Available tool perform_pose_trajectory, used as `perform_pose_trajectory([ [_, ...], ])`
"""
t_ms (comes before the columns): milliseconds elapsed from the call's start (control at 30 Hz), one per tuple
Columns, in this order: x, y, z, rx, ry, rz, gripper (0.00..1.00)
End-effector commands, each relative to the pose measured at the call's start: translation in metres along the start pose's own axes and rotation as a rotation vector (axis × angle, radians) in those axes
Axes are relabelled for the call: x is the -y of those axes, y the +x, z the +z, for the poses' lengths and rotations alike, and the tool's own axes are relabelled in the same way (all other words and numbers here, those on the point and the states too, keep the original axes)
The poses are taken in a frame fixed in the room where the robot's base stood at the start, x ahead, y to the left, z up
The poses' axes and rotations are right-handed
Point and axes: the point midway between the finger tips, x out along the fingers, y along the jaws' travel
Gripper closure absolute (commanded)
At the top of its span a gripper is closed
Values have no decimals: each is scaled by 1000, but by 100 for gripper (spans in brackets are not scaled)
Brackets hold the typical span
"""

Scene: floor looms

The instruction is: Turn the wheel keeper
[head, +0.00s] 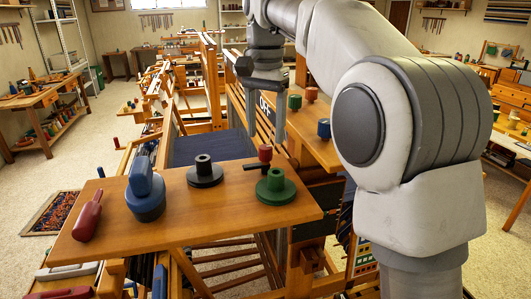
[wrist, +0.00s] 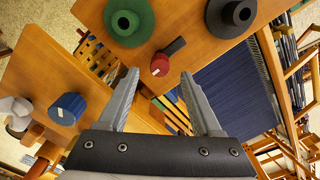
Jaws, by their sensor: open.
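My gripper (head: 264,128) is open and empty, pointing down above the knob's area. Its two fingers (wrist: 160,78) are spread wide in the wrist view. I cannot tell the exact gap between fingertips and knob.
The board (head: 240,220) carries a black flanged piece (head: 204,173), a green flanged piece (head: 275,188), a blue handled piece (head: 146,195) and a red handle (head: 88,217). A second board with a blue knob (head: 323,129) lies right. Dark blue cloth (head: 212,147) stretches behind.

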Motion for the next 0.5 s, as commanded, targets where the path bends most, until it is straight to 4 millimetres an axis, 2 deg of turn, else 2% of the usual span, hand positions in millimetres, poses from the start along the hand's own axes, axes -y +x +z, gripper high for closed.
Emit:
perform_pose_trajectory([
  [33,-1,11,1,2,0,2,34],
  [200,0,32,0,2,0,2,34],
  [500,0,43,0,0,0,0,34],
])
